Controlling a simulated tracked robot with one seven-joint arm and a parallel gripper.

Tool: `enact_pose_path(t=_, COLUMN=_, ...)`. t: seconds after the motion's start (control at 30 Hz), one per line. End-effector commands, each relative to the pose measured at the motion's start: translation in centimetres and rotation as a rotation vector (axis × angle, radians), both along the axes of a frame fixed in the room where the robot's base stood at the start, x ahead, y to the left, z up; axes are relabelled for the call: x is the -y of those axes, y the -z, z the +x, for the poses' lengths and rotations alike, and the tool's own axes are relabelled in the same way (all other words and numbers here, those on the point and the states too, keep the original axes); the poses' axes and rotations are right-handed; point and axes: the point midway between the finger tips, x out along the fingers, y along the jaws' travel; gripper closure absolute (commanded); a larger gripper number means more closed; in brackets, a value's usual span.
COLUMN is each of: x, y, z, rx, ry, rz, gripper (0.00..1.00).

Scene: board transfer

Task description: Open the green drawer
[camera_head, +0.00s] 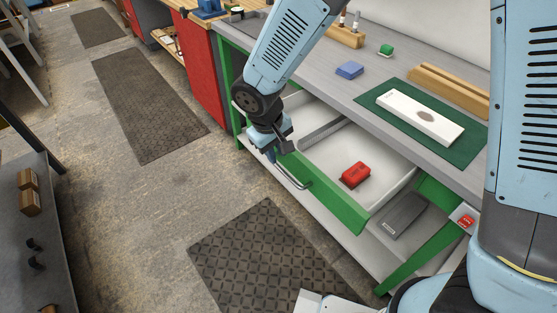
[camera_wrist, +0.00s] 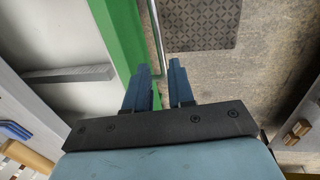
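The green drawer (camera_head: 335,203) stands pulled out from under the workbench, its pale inside exposed. Its green front also shows in the wrist view (camera_wrist: 122,40). A thin metal handle (camera_head: 293,180) runs along the front; it also shows in the wrist view (camera_wrist: 156,35). My gripper (camera_wrist: 160,72) is at one end of the handle. Its two blue fingers are apart, with the handle's end lying between them and a gap visible. In the head view my gripper (camera_head: 271,152) is at the drawer's left front corner, where contact is hard to tell.
A red object (camera_head: 355,175) lies in the drawer. A dark grey case (camera_head: 403,214) is on the shelf below. The bench top holds a green mat (camera_head: 467,149) with a white board (camera_head: 420,117), and a blue block (camera_head: 349,70). Floor in front of the drawer is clear, with a dark mat (camera_head: 265,255).

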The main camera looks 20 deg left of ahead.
Motion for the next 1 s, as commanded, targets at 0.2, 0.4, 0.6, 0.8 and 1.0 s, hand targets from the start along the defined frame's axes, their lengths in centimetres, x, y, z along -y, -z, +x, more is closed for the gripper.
enact_pose_path(t=0.2, x=-0.4, y=-4.3, z=-0.7, rx=0.001, ry=0.002, rz=0.002, gripper=0.77)
enact_pose_path(t=0.4, x=-0.7, y=-6.9, z=-1.2, rx=0.0, ry=0.0, rz=0.0, gripper=0.77)
enact_pose_path(t=0.6, x=-0.7, y=-7.9, z=-1.4, rx=-0.002, ry=0.001, rz=-0.003, gripper=0.77)
enact_pose_path(t=0.8, x=-0.7, y=-8.0, z=-1.4, rx=-0.002, ry=0.001, rz=-0.003, gripper=0.77)
enact_pose_path(t=1.0, x=-0.7, y=-8.0, z=-1.4, rx=-0.002, ry=0.001, rz=-0.003, gripper=0.77)
